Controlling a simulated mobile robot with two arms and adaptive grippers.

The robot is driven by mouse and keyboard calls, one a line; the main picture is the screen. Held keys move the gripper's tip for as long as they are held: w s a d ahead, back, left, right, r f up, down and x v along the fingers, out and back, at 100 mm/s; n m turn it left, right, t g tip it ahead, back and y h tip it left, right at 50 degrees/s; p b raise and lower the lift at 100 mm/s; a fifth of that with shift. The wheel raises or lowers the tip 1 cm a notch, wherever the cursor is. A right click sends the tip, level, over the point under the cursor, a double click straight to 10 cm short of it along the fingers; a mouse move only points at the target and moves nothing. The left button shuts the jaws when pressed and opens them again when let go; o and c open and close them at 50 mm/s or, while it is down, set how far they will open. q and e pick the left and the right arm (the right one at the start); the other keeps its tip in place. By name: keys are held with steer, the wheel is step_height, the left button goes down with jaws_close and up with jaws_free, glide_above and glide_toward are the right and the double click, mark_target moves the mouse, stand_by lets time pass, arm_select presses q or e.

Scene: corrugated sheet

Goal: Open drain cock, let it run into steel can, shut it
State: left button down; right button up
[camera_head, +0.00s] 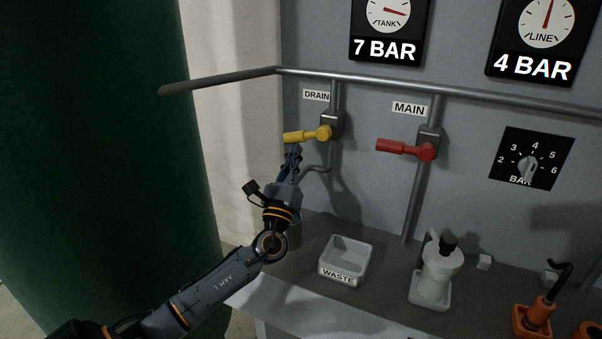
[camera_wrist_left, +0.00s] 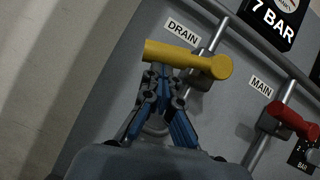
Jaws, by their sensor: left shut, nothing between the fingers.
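The drain cock has a yellow lever (camera_head: 305,136), lying level and pointing left from its valve under the DRAIN label (camera_head: 316,95). The lever also shows large in the left wrist view (camera_wrist_left: 185,59). My left gripper (camera_head: 293,152) is shut and empty, with its fingertips just below the lever; I cannot tell whether they touch it. In the left wrist view the fingers (camera_wrist_left: 163,82) come together under the lever's middle. A grey rounded shape (camera_head: 294,234) behind my left wrist may be the steel can; it is mostly hidden. The drain pipe's outlet is hidden too.
A red lever (camera_head: 403,148) sits on the MAIN valve to the right. A white WASTE tray (camera_head: 343,272), a pump bottle (camera_head: 440,274) and orange items (camera_head: 536,315) stand on the bench. A grey rail (camera_head: 222,80) sticks out left above the levers. A dark green tank fills the left.

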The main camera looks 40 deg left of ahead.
arm_select(q)
steer(key=shift+s+a+r+m+t+h+b, duration=0.1)
steer(key=shift+a+r+m+t+h+b, duration=0.25)
steer(key=shift+m+h, duration=0.55)
steer(key=shift+s+a+r+m+t+h+b, duration=0.1)
steer(key=shift+r+m+t+h+b, duration=0.3)
steer(key=shift+m, duration=0.7)
steer(key=shift+a+r+m+t+h+b, duration=0.15)
steer(key=shift+a+r+m+h+b, duration=0.25)
steer(key=shift+m+h, duration=0.55)
steer(key=shift+d, duration=0.15)
steer(key=shift+f, duration=0.1)
steer(key=v, duration=1.2)
